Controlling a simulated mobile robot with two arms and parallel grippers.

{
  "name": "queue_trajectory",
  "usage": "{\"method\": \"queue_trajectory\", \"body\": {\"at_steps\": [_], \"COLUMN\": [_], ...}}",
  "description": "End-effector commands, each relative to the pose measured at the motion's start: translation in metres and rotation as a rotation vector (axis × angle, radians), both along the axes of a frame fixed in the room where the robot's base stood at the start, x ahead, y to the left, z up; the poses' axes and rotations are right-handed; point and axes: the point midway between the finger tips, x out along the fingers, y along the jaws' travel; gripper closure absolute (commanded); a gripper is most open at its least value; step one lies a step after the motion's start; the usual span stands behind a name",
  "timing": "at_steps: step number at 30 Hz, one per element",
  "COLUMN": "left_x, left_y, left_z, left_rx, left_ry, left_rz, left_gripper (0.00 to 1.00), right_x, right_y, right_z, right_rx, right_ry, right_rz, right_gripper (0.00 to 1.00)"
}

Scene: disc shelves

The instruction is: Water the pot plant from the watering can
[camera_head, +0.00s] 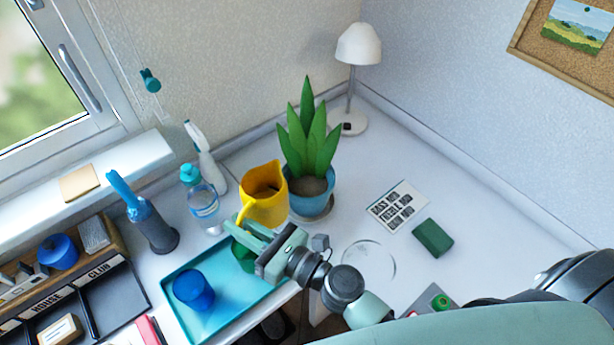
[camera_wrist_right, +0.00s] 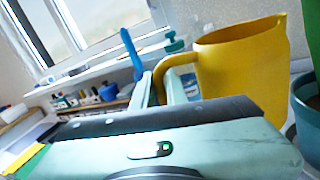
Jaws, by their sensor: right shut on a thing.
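The yellow watering can (camera_head: 264,203) stands roughly upright just left of the pot plant (camera_head: 308,145), its open top facing up. It also fills the upper right of the right wrist view (camera_wrist_right: 245,70). My right gripper (camera_head: 248,232) is shut on the can's handle, which shows between the fingers in the right wrist view (camera_wrist_right: 167,82). I cannot tell whether the can's base touches the desk. The plant has tall green leaves in a blue pot (camera_head: 312,203) with dark soil. Part of the pot shows at the wrist view's right edge (camera_wrist_right: 306,105). My left gripper is not in view.
A turquoise tray (camera_head: 225,310) with a blue cup (camera_head: 194,290) lies below the gripper. A water bottle (camera_head: 204,208) and a spray bottle (camera_head: 205,160) stand left of the can. A lamp (camera_head: 357,60) stands behind the plant. A card (camera_head: 397,206) and green block (camera_head: 433,237) lie right.

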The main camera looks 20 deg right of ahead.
Motion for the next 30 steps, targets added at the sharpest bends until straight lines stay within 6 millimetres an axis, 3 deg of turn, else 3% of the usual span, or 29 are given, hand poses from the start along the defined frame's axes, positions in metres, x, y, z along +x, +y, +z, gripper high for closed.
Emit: {"method": "queue_trajectory", "body": {"at_steps": [7, 30], "left_x": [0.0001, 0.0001], "left_y": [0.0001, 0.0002], "left_z": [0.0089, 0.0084], "left_rx": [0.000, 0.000], "left_ry": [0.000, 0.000], "left_rz": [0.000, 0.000], "left_gripper": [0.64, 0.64], "right_x": [0.0007, 0.0005], "right_y": [0.0073, 0.0076], "right_z": [-0.0017, -0.0023], "right_rx": [-0.105, -0.106], "right_ry": [-0.048, -0.048], "right_rz": [-0.009, -0.009], "right_gripper": [1.00, 1.00]}}
